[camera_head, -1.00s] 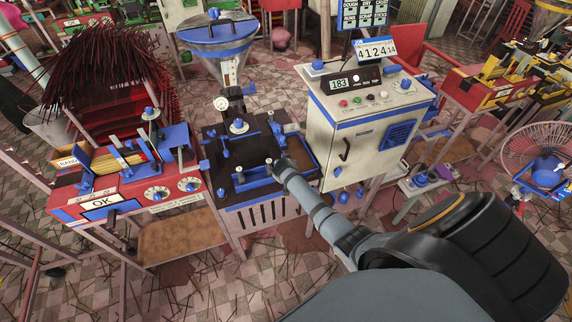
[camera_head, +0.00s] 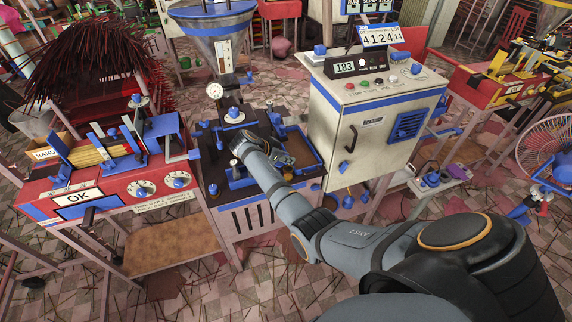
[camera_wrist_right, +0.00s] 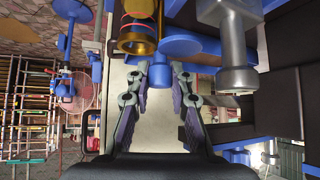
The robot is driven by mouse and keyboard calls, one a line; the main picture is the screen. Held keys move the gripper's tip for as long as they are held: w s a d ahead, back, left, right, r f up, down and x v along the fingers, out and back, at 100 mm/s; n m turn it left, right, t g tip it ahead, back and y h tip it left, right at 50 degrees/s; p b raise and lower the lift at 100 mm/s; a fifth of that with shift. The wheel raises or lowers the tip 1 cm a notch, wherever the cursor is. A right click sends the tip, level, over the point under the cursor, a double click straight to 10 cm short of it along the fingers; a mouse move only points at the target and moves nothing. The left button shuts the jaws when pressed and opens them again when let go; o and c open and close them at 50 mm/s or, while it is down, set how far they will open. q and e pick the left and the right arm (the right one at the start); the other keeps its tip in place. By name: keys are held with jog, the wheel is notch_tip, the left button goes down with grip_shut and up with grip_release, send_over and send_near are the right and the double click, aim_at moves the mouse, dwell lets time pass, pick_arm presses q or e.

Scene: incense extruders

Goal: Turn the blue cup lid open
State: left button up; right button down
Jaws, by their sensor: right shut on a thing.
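In the right wrist view, my right gripper (camera_wrist_right: 160,92) has its two grey fingers on either side of a small blue part (camera_wrist_right: 159,74), shut on it. This part looks like the blue cup lid, joined to the machine near a brass-coloured ring (camera_wrist_right: 138,40) and a round blue disc (camera_wrist_right: 185,45). In the head view, my right arm reaches to the dark-topped extruder (camera_head: 211,180) at the centre, and my right gripper (camera_head: 238,141) is largely hidden by its own wrist. The lid cannot be made out there. My left gripper is not in view.
A beige control cabinet (camera_head: 372,130) stands close to the right of my forearm. A red machine (camera_head: 105,185) stands at the left. A blue-rimmed hopper (camera_head: 212,22) rises behind the extruder. A grey metal cylinder (camera_wrist_right: 230,45) hangs near my fingers.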

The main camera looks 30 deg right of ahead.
jog(key=shift+f+m+g+b, duration=0.1)
jog(key=shift+m+g+b, duration=0.3)
jog(key=shift+m+b, duration=0.3)
jog(key=c, duration=1.2)
grip_release()
jog(key=shift+o, duration=0.2)
jog(key=shift+a, duration=0.15)
jog(key=v, duration=1.2)
